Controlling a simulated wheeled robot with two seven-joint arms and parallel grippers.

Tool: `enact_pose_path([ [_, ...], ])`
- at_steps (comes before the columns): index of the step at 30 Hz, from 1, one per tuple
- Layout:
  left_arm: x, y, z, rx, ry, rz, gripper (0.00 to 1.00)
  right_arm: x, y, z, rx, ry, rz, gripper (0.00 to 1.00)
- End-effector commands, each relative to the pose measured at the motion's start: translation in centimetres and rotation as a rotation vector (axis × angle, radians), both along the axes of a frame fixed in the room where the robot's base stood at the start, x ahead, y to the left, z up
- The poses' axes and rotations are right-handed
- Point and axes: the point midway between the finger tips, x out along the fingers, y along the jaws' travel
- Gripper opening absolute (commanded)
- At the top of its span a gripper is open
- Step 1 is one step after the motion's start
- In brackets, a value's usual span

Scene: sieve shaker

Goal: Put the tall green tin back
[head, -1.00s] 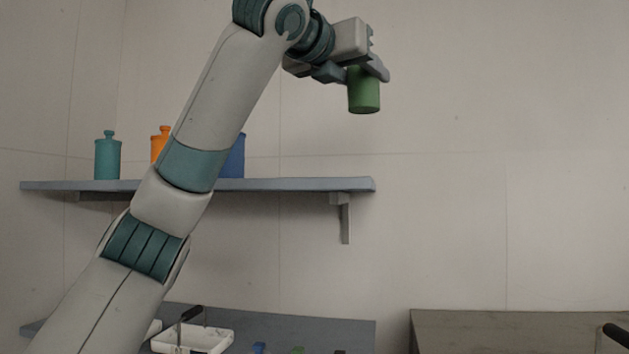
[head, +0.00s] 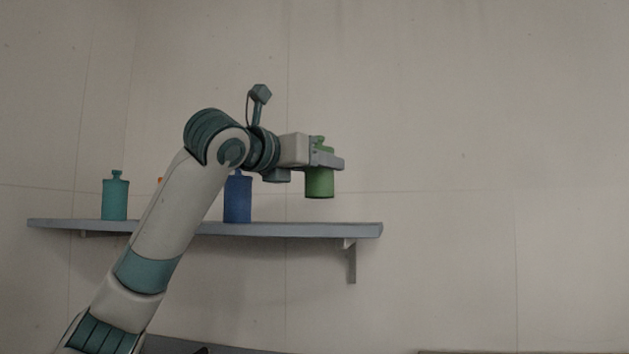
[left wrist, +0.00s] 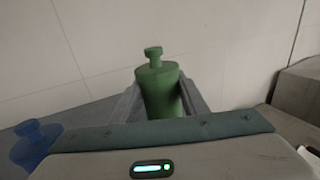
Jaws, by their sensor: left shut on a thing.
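The tall green tin (head: 319,185) is upright in my left gripper (head: 326,163), which is shut around its upper body. The tin's base is a little above the level of the wall shelf (head: 310,230), over its right part, with a small gap below it in the head view. In the left wrist view the green tin (left wrist: 160,90) with its knobbed lid stands between the two fingers of the left gripper (left wrist: 160,98). My right gripper is not in view.
A blue tin (head: 237,200) stands on the shelf left of the green one. A teal tin (head: 115,198) stands near the left end. An orange tin (head: 160,181) is mostly hidden behind my left arm. The shelf's right end is bare.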

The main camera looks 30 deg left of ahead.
Motion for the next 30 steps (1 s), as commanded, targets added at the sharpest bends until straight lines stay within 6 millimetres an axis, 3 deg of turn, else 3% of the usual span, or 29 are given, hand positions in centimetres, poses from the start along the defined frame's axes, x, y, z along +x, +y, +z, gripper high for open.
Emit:
enact_pose_path([
  [4, 0.1, 1.0, -0.5, 0.000, -0.001, -0.001, 0.17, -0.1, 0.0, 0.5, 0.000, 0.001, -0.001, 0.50],
  [17, 0.2, 1.0, -0.9, 0.001, -0.001, -0.001, 0.17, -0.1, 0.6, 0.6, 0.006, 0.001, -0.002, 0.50],
  [30, 0.2, 1.1, -4.4, 0.000, 0.000, 0.000, 0.17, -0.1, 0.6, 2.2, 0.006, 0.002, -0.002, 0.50],
])
